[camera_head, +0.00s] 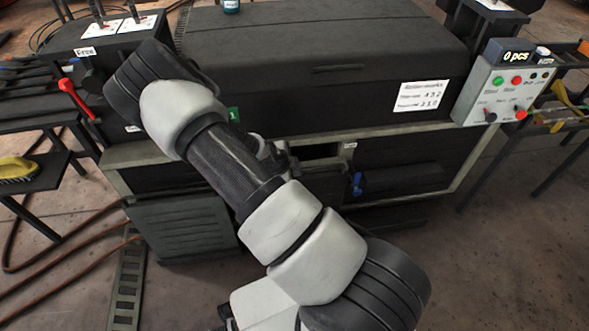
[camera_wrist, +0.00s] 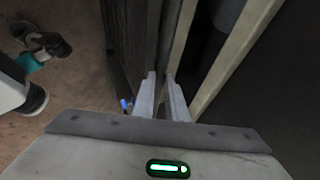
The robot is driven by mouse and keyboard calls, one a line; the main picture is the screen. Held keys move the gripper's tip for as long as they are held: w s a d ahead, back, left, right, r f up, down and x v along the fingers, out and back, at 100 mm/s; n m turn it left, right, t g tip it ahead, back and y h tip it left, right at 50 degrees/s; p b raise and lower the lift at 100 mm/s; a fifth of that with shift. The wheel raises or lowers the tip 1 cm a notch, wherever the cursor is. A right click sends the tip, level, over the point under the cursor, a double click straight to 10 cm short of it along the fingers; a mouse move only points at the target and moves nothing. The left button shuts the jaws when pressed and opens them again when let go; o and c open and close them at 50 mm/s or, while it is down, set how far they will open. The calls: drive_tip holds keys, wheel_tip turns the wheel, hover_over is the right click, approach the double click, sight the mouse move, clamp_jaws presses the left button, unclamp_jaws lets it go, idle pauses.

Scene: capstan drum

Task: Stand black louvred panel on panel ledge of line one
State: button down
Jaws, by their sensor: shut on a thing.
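The black louvred panel (camera_head: 182,228) stands low at the machine's front left in the head view, its slatted face towards me. In the wrist view its dark ribbed face (camera_wrist: 129,40) runs away from my gripper (camera_wrist: 163,84). The fingers are shut on the panel's edge, close beside the pale machine frame (camera_wrist: 240,50). In the head view my arm hides the gripper and the panel's right end. A green tag marked 1 (camera_head: 233,114) is on the machine above the panel. I cannot make out the panel ledge or whether the panel touches it.
The dark machine hood (camera_head: 310,60) fills the back. A control box (camera_head: 500,92) is at the right. A side table with a yellow brush (camera_head: 18,169) is at the left. Brown hoses (camera_head: 75,235) and a slotted floor strip (camera_head: 128,280) lie at the lower left. Floor at the right is clear.

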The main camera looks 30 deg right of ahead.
drive_tip(key=shift+w+f, duration=0.15)
drive_tip(key=shift+f, duration=0.1)
idle(0.3)
drive_tip(key=c, duration=1.7)
unclamp_jaws()
drive_tip(key=p+v, duration=0.6)
drive_tip(key=v, duration=1.1)
drive_tip(key=shift+a+r, duration=0.15)
